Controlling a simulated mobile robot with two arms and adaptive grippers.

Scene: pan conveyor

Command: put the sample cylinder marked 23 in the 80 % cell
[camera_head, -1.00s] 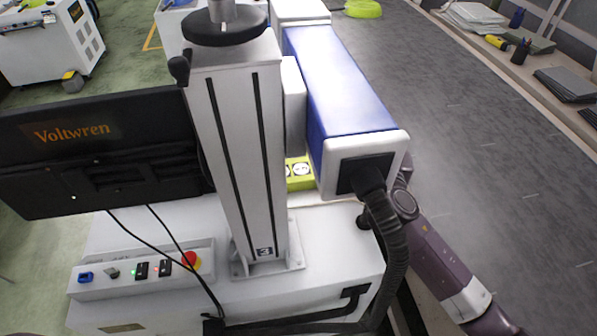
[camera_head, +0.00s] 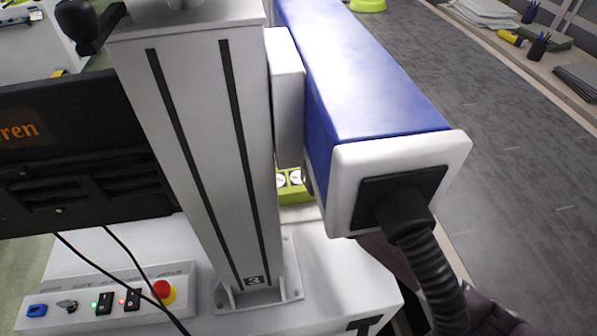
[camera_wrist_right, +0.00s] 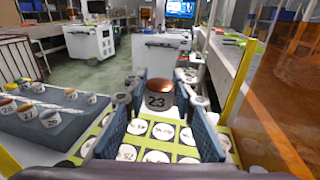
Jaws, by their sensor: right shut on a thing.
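In the right wrist view, my right gripper (camera_wrist_right: 158,98) is shut on the sample cylinder marked 23 (camera_wrist_right: 160,101). A yellow-green cell tray (camera_wrist_right: 146,144) with white round labels lies below and between the fingers. The labels are too small to read surely, so I cannot tell which is the 80 % cell. Part of the tray (camera_head: 296,194) shows in the head view behind the machine column. The machine hides my right gripper there. My left gripper is in neither view.
A white column (camera_head: 205,150) and a blue-and-white machine head (camera_head: 370,90) stand close in the head view. A black monitor (camera_head: 80,150) is at left. In the right wrist view, a dark pad (camera_wrist_right: 45,118) with several cylinders lies left, and an orange clear panel (camera_wrist_right: 275,75) stands right.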

